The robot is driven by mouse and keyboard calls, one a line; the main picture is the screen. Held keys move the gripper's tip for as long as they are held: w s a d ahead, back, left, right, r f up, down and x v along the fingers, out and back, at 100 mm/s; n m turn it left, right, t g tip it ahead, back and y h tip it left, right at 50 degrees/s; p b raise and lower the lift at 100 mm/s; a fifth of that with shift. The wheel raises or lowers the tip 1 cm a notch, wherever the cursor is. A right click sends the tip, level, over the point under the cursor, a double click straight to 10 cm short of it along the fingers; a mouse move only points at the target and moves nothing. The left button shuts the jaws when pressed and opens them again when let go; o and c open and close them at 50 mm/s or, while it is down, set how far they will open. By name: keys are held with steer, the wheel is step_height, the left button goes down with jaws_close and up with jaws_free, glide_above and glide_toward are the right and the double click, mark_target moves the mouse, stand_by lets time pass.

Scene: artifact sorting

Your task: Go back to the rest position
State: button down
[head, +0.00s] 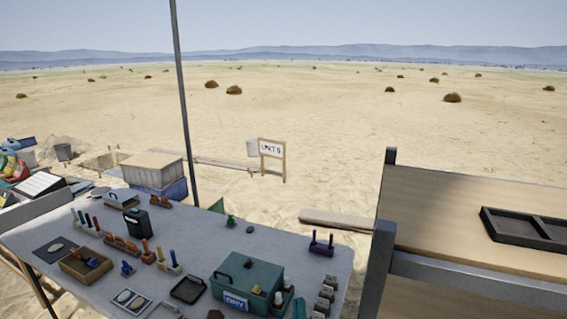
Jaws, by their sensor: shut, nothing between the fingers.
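My gripper does not show clearly anywhere in the head view, and no fingers can be made out. The work table (209,238) spans the lower left, with many small items standing on it. A teal box (246,285) with a handle and a label reading "DRY" stands near its front right.
A wooden shelf unit (430,225) with grey posts stands at the right, holding a dark divided tray (525,229). On the table are a small wooden box (86,264), a black tray (188,289) and a purple holder (321,244). A thin pole (184,100) rises behind. Open sand lies beyond.

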steer(key=s+d+f+n+g+y, duration=0.1)
steer(key=s+d+f+g+y, duration=0.2)
steer(key=s+f, duration=1.45)
steer(key=s+a+f+m+g+h, duration=0.1)
steer(key=s+a+f+m, duration=0.1)
steer(key=s, duration=0.7)
steer(key=s+a+f+m+g+h, duration=0.1)
steer(key=s+a+m, duration=0.3)
steer(key=s, duration=0.5)
steer(key=shift+a+f+m+g+h, duration=0.2)
steer(key=shift+f+m+g+h, duration=0.15)
steer(key=shift+f, duration=0.35)
steer(key=shift+s, duration=0.1)
